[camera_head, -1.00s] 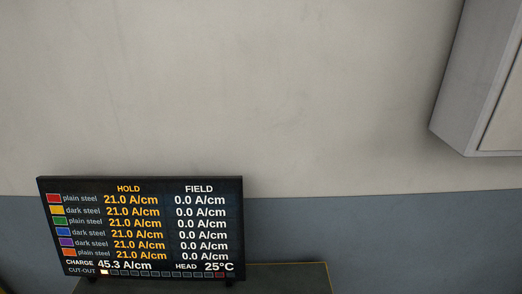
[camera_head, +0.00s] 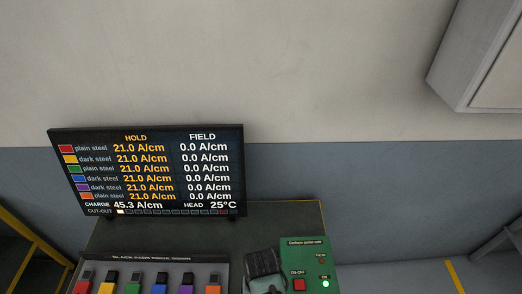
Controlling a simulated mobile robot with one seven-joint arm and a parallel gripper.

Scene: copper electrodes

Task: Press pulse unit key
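The green pulse unit (camera_head: 310,262) stands at the bottom right of the bench, partly cut off by the lower edge. It has a red ON-OFF key (camera_head: 299,284) and a lit whitish-green lamp (camera_head: 325,284) marked ON. A smaller lamp marked PULSE (camera_head: 322,261) looks dark.
A display (camera_head: 150,172) stands at the back of the dark bench (camera_head: 285,222), reading HOLD 21.0 A/cm in every row, FIELD 0.0, CHARGE 45.3 A/cm and HEAD 25°C. A rack (camera_head: 150,260) of coloured blocks is at front left. A dark grey-green object (camera_head: 264,264) sits beside the unit. A grey cabinet (camera_head: 480,60) hangs upper right.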

